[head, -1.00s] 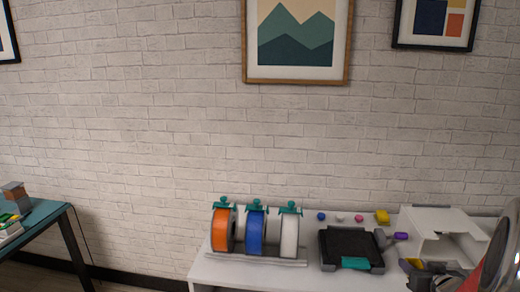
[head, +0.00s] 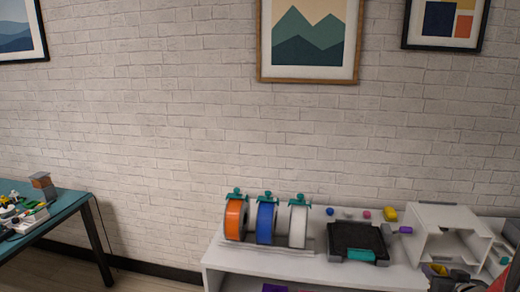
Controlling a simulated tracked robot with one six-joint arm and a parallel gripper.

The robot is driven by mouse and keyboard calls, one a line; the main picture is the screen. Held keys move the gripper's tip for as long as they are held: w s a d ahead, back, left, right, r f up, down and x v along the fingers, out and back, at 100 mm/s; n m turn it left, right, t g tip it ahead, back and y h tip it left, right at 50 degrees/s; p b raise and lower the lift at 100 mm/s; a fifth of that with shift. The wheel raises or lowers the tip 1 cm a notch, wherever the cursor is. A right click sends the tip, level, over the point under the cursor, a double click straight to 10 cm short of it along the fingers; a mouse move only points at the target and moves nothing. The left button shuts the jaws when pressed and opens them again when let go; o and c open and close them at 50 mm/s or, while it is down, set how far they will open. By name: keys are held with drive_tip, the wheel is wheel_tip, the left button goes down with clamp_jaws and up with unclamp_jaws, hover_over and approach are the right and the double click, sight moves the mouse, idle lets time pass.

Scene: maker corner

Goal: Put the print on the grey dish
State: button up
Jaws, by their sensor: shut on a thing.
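My gripper (head: 447,275) is at the lower right corner, dark and partly cut off by the frame edge. It is shut on a small yellow piece (head: 438,269), which shows just above the jaws in front of the white shelf top. I cannot tell its full shape, or whether it is the print. I cannot make out a grey dish for certain in this view.
A white shelf unit (head: 222,260) holds orange, blue and white spools (head: 266,220), a black plate (head: 356,238), a white open-framed box (head: 445,217) and small coloured pieces (head: 390,214). A teal table (head: 70,203) with clutter stands left. Floor shows between them.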

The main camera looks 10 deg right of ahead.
drive_tip(key=shift+d, duration=0.1)
drive_tip(key=shift+w+a+m+h, duration=0.3)
drive_tip(key=shift+w+a, duration=0.15)
drive_tip(key=shift+w, duration=0.1)
drive_tip(key=w+a+n+y, duration=0.1)
drive_tip(key=w+a, duration=0.3)
drive_tip(key=a, duration=0.9)
drive_tip(key=w+a+n+y, duration=0.2)
drive_tip(key=w+a, duration=0.3)
drive_tip(key=a, duration=0.9)
drive_tip(key=w+a+n+y, duration=0.1)
drive_tip(key=w+a, duration=0.3)
drive_tip(key=a, duration=1)
drive_tip(key=shift+w+n+t+y, duration=0.4)
drive_tip(key=shift+y, duration=0.2)
drive_tip(key=shift+f, duration=0.1)
drive_tip(key=s+f, duration=0.5)
drive_tip(key=f, duration=0.1)
